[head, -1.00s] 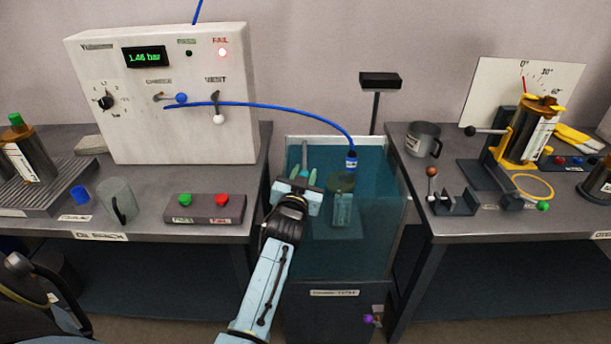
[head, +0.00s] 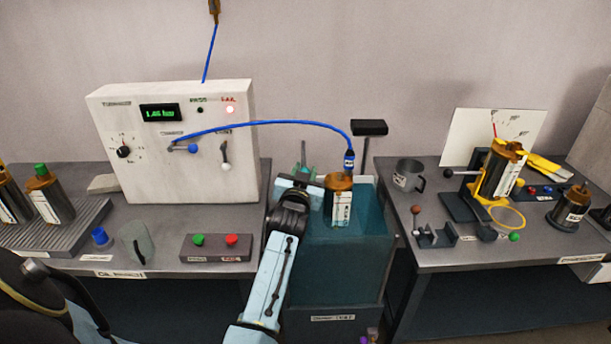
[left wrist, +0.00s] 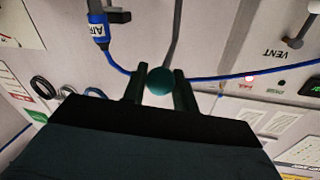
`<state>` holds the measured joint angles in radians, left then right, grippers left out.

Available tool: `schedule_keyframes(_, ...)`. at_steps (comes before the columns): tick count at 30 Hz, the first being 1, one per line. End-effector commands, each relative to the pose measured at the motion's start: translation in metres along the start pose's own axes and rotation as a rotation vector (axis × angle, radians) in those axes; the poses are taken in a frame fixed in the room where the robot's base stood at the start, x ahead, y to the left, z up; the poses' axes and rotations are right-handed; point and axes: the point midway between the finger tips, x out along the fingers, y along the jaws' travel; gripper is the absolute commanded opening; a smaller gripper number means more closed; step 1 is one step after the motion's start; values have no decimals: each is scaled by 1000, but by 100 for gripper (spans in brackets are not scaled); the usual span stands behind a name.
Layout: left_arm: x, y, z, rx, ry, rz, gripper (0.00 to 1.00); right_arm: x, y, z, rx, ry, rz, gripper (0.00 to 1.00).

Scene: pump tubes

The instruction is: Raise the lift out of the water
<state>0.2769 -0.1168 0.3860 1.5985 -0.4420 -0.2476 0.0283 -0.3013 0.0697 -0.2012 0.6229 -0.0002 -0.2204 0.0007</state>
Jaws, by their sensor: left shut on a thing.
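The water tank (head: 378,262) stands between the two benches. A brown-topped pump tube (head: 341,203) with a white label stands upright at the tank's top, its colours clear and untinted by water. A blue fitting (head: 348,162) with a blue hose is on its top. The lift's platform under the tube is hard to make out. My left gripper (head: 304,176) is at the tank's back left, beside the tube. In the left wrist view its fingers are shut on the lift's round teal knob (left wrist: 160,81), with a grey rod behind it. My right gripper is not in view.
The white test panel (head: 190,170) on the left bench has a lit red lamp; the blue hose (head: 270,123) arches from it to the tube. A dark head on a post (head: 370,128) rises behind the tank. The right bench holds a mug (head: 408,175) and a yellow-framed stand (head: 497,175).

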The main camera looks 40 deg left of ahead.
Motion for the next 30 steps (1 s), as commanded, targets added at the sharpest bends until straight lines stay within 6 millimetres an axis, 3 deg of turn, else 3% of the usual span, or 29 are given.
schedule_keyframes(1,1,-5,-23,1,17,-3,0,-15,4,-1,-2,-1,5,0)
schedule_keyframes(12,1,-13,-64,-1,16,-3,0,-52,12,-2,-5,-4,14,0)
schedule_keyframes(30,1,-15,-74,0,18,-4,0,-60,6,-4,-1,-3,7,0)
